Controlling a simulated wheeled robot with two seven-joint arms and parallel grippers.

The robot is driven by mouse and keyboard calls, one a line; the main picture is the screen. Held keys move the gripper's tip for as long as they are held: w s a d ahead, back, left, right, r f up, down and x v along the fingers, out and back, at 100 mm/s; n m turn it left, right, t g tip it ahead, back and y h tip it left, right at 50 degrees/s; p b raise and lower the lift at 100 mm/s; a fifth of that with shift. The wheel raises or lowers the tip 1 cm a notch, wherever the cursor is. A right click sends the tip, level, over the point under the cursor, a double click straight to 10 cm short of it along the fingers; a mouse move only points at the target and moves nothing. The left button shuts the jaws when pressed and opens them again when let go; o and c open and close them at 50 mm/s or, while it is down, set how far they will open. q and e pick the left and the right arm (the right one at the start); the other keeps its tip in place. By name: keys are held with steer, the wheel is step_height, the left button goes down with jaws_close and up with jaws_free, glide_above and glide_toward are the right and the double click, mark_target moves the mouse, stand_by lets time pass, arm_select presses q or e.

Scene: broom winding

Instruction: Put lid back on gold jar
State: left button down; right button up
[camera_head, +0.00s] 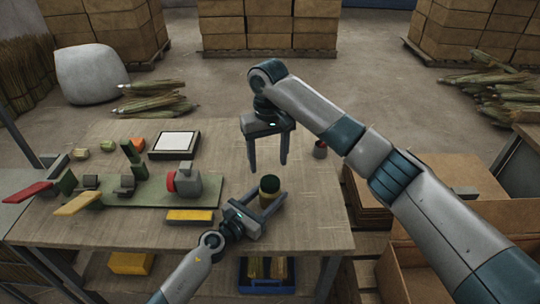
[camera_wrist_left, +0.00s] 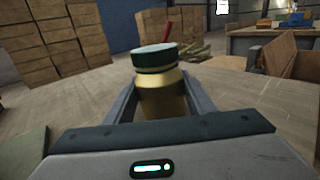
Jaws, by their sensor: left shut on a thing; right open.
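The gold jar (camera_head: 266,201) stands upright on the wooden table, near its front right part. It also shows in the left wrist view (camera_wrist_left: 162,98). A dark green lid (camera_wrist_left: 155,58) sits on top of the jar's mouth, and its dark top also shows in the head view (camera_head: 270,184). I cannot tell whether it is fully seated. My left gripper (camera_head: 270,196) is shut on the jar's body, with one finger on each side. My right gripper (camera_head: 268,167) is open and empty, pointing down just above the lid and apart from it.
A green board (camera_head: 130,192) with a red-and-grey device (camera_head: 184,181) lies to the left. A yellow block (camera_head: 190,216) is left of my left gripper. A framed white pad (camera_head: 175,142) lies behind. A small dark cup with red (camera_head: 320,149) stands at the right edge.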

mark_target(270, 181)
steer(key=n, duration=0.5)
steer(key=shift+r, duration=0.15)
steer(key=n, duration=0.2)
steer(key=shift+r+n, duration=0.1)
steer(key=shift+n, duration=0.3)
steer(key=n, duration=0.6)
steer(key=shift+r, duration=0.1)
steer(key=n, duration=0.4)
steer(key=shift+d+r+n, duration=0.1)
steer(key=shift+n, duration=0.3)
steer(key=n, duration=0.8)
steer(key=shift+d+r+n, duration=0.15)
steer(key=shift+n, duration=0.25)
steer(key=shift+f, duration=4)
